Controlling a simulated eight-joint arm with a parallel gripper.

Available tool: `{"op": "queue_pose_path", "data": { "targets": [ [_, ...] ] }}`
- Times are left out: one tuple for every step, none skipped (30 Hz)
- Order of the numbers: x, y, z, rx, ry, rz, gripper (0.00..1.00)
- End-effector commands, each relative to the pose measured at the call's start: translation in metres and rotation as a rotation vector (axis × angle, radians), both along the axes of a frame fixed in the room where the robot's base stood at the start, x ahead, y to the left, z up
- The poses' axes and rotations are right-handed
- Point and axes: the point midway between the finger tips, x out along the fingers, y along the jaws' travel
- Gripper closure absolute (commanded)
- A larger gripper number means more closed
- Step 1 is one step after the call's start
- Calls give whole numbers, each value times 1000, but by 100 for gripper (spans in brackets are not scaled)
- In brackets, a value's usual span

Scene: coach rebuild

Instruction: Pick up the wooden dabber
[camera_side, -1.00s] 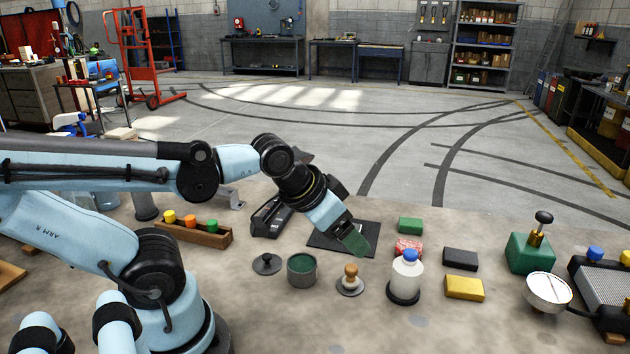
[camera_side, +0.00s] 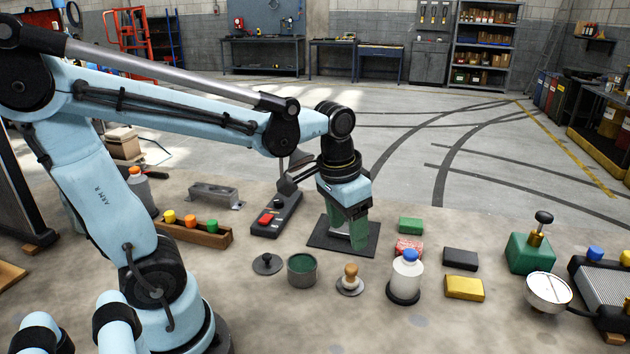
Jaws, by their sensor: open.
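The wooden dabber (camera_side: 351,273) stands upright on a small round grey dish on the table, with its light wooden knob up. My gripper (camera_side: 358,246) points down over the black mat (camera_side: 322,239), behind the dabber and apart from it. Its green fingers are open, and I see nothing held between them. The gap between the fingers is hard to see from this side.
A tin of green paste (camera_side: 302,270) and its dark lid (camera_side: 267,263) stand left of the dabber. A white bottle with a blue cap (camera_side: 406,277) stands close on its right. Coloured blocks (camera_side: 464,288) lie farther right. The table in front is clear.

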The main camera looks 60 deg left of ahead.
Motion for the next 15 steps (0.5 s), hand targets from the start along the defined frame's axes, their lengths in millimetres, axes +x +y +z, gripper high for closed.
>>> {"op": "queue_pose_path", "data": {
  "targets": [
    [2, 1, -1, -1, 21, 0, 37],
    [2, 1, -1, -2, 32, 0, 37],
    [3, 2, -2, -2, 42, 0, 37],
    [3, 2, -3, -3, 47, 0, 37],
    [3, 2, -4, -3, 51, -1, 37],
    [3, 2, -7, -3, 54, -1, 37],
    [4, 2, -9, -3, 54, -1, 37],
    [4, 2, -12, -3, 54, -1, 37],
    [5, 2, -16, -3, 54, -1, 37],
    [5, 2, -20, -3, 53, -1, 37],
    [5, 2, -24, -3, 53, -1, 37],
    [6, 2, -29, -3, 53, -1, 37],
    [7, 2, -33, -3, 52, -1, 37],
    [8, 2, -37, -3, 52, -1, 37],
    [8, 2, -42, -3, 52, -1, 37]
  ]
}}
